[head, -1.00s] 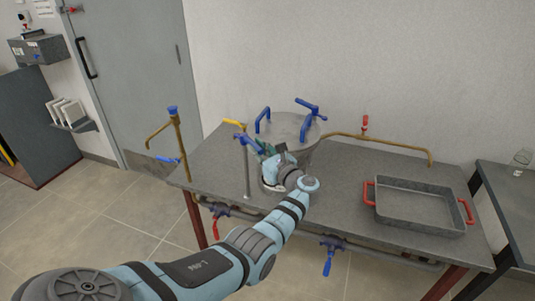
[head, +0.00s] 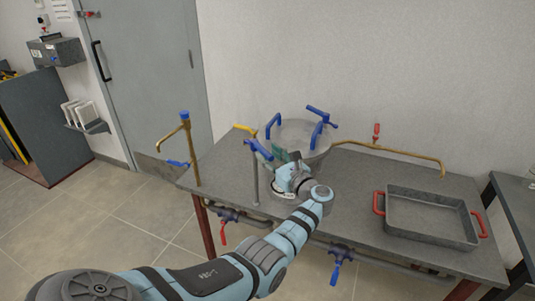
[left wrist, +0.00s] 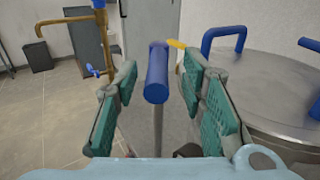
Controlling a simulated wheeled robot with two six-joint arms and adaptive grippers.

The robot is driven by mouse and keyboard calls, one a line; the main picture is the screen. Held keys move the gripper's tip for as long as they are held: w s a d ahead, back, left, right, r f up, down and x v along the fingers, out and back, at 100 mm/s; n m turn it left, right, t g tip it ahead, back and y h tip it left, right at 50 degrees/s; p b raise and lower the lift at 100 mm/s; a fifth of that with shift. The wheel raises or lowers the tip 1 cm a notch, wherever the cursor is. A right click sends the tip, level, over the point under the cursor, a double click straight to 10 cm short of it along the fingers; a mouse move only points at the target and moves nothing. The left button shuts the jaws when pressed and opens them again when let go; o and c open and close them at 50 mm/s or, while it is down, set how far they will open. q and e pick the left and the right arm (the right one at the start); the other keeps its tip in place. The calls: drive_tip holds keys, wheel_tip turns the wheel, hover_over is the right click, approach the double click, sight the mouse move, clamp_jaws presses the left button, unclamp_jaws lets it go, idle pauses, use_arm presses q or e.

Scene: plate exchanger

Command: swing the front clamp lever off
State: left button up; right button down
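The front clamp lever has a blue handle (head: 259,149) on a thin upright grey post (head: 255,175), at the front left of a round metal vessel (head: 322,161). In the left wrist view the blue handle (left wrist: 157,75) points toward the camera, between the green-padded fingers of my left gripper (left wrist: 158,95). A gap shows on each side, so the gripper is open and not clasping it. In the head view my left gripper (head: 284,159) is just right of the lever, in front of the vessel. My right gripper is not in view.
The lid has blue handles (head: 274,121), and another blue clamp lever (head: 321,115) stands at the back. A yellow handle (head: 245,129) is behind the front lever. A brass pipe (head: 188,150) stands left. A grey tray (head: 433,220) with red handles lies right on the table.

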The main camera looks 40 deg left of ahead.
use_arm(q)
drive_tip(key=v, duration=1)
drive_tip(key=shift+s+d, duration=0.15)
drive_tip(key=shift+d, duration=0.2)
drive_tip(key=shift+r, duration=0.15)
